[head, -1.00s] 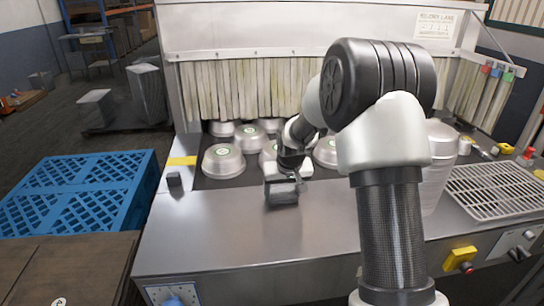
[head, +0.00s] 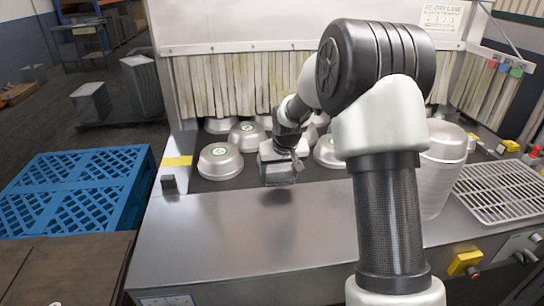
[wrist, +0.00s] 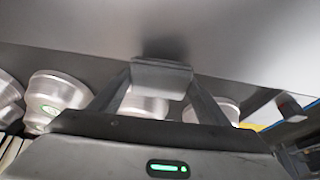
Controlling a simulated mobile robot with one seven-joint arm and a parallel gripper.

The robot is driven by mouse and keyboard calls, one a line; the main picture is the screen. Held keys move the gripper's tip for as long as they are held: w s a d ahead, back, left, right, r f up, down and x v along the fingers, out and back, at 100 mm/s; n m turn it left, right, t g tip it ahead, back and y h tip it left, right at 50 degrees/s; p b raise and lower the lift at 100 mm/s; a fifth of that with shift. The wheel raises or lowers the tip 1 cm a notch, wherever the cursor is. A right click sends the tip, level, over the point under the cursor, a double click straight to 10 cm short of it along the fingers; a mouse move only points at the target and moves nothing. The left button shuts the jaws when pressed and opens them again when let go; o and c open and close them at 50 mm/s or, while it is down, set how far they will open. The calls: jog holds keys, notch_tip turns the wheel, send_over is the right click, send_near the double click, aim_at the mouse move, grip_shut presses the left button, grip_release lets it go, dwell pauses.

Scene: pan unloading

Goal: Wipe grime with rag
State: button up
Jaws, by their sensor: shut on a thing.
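My gripper (head: 281,168) is over the steel counter (head: 230,222), just in front of the pans. It is shut on a small grey block-like thing, apparently the folded rag (wrist: 161,79), which shows between the fingers in the wrist view. In the head view the rag is hard to separate from the grey fingers. A dark patch lies on the steel just beyond the rag in the wrist view; I cannot tell whether it is grime or shadow. I cannot tell whether the rag touches the steel.
Several upturned silver pans (head: 220,161) stand on the dark belt behind the gripper, before a strip curtain (head: 230,90). A small dark block (head: 168,183) sits at the counter's left edge. A pan stack (head: 436,185) and wire rack (head: 497,191) are at right. The front counter is clear.

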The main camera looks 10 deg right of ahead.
jog(key=shift+w+r+p, duration=0.15)
jog(key=shift+r+p, duration=0.3)
jog(key=shift+r, duration=0.4)
jog(key=shift+r+p, duration=0.85)
jog(key=shift+r, duration=0.75)
